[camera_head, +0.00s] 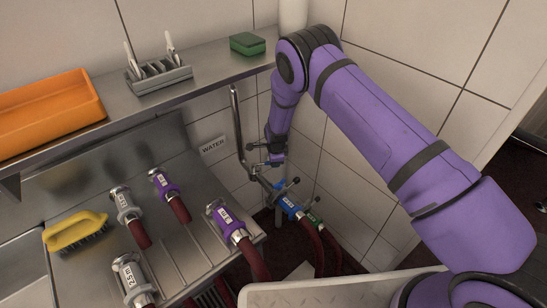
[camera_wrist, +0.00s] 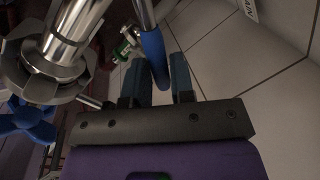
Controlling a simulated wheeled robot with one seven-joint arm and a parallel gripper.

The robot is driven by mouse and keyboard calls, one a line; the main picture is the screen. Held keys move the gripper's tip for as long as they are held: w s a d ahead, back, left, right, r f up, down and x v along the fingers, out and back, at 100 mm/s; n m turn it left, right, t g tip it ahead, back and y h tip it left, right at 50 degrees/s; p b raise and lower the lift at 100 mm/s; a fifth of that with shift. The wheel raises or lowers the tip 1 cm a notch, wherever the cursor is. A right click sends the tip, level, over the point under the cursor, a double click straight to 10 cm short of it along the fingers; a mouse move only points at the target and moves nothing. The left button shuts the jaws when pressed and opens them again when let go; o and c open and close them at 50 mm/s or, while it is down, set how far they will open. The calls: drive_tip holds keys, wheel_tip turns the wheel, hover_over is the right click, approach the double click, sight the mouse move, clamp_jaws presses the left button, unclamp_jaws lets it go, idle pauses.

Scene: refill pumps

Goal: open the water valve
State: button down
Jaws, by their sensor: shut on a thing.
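The water valve is on the metal pipe (camera_head: 238,120) in the corner, right of the white WATER sign (camera_head: 213,147). In the wrist view a blue lever handle (camera_wrist: 153,50) runs between the two fingers of my gripper (camera_wrist: 156,68), which is shut on it. The metal pipe and its large nut (camera_wrist: 60,55) are to the left of the fingers. In the head view my gripper (camera_head: 270,157) is small and dark at the valve, and the lever is mostly hidden there.
A blue coupling (camera_head: 290,203) and a green one (camera_head: 315,222) with dark red hoses sit just below. Several labelled hose ends, including a purple one (camera_head: 225,217), and a yellow brush (camera_head: 75,233) are on the steel counter. The shelf holds an orange tray (camera_head: 45,112) and green sponge (camera_head: 247,44).

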drive_tip(key=shift+s+a+m+g+h, duration=0.1)
drive_tip(key=shift+s+a+m+h, duration=0.3)
drive_tip(key=shift+s+m, duration=1)
drive_tip(key=shift+s+a+m+g+h, duration=0.15)
drive_tip(key=shift+s+a+m, duration=0.55)
drive_tip(key=shift+m, duration=1.15)
drive_tip(key=shift+s+a+m+g+h, duration=0.1)
drive_tip(key=shift+s+a+m+h, duration=0.25)
drive_tip(key=shift+s+m, duration=1.1)
drive_tip(key=shift+w, duration=0.2)
drive_tip(key=c, duration=1)
unclamp_jaws()
drive_tip(key=r, duration=0.3)
drive_tip(key=s+a+r, duration=0.1)
drive_tip(key=r, duration=0.6)
drive_tip(key=shift+s+a+r, duration=0.25)
drive_tip(key=shift+r, duration=0.05)
